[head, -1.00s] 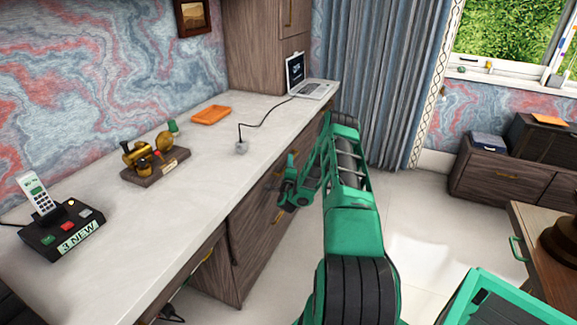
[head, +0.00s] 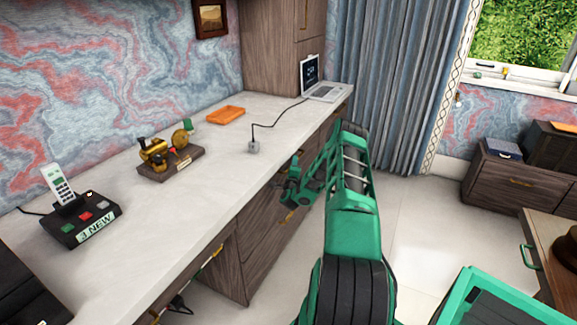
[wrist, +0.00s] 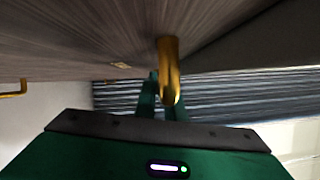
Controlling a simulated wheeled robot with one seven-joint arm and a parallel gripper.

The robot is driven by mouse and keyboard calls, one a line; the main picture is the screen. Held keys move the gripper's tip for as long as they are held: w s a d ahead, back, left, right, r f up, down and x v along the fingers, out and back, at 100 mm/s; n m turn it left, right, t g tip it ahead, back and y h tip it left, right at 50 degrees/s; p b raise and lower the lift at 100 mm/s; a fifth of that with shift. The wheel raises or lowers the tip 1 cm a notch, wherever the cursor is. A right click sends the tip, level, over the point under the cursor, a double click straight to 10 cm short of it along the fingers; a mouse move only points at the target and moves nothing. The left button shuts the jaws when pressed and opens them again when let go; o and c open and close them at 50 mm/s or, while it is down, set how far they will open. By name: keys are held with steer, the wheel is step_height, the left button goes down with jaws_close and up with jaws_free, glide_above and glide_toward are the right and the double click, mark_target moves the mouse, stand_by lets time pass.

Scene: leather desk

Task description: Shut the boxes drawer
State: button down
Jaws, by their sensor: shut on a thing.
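My gripper (head: 291,189) is at the wooden drawer fronts (head: 262,238) under the white desk top, close to the right part of the desk. In the wrist view its green fingers (wrist: 162,98) are around a brass handle (wrist: 169,70) and shut on it. The handle stands out from a dark wood front (wrist: 70,45). My arm and gripper cover part of the fronts in the head view. I see no label for the boxes drawer, and how far the held drawer stands open cannot be told.
The desk top (head: 150,240) bears a phone (head: 80,215), a brass model (head: 168,158), an orange tray (head: 226,115) and a laptop (head: 325,91). A low cabinet (head: 520,183) and a wooden table (head: 555,235) stand at the right. Pale floor (head: 415,215) lies between.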

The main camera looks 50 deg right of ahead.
steer(key=shift+w+a, duration=0.25)
steer(key=shift+w, duration=0.05)
steer(key=c, duration=1.8)
jaws_free()
steer(key=shift+w+f, duration=0.1)
steer(key=shift+f, duration=0.05)
steer(key=shift+c, duration=0.2)
steer(key=shift+d, duration=0.15)
steer(key=shift+s, duration=0.2)
steer(key=v, duration=1)
steer(key=shift+s+a, duration=0.2)
steer(key=shift+a, duration=0.05)
steer(key=shift+s+f, duration=0.1)
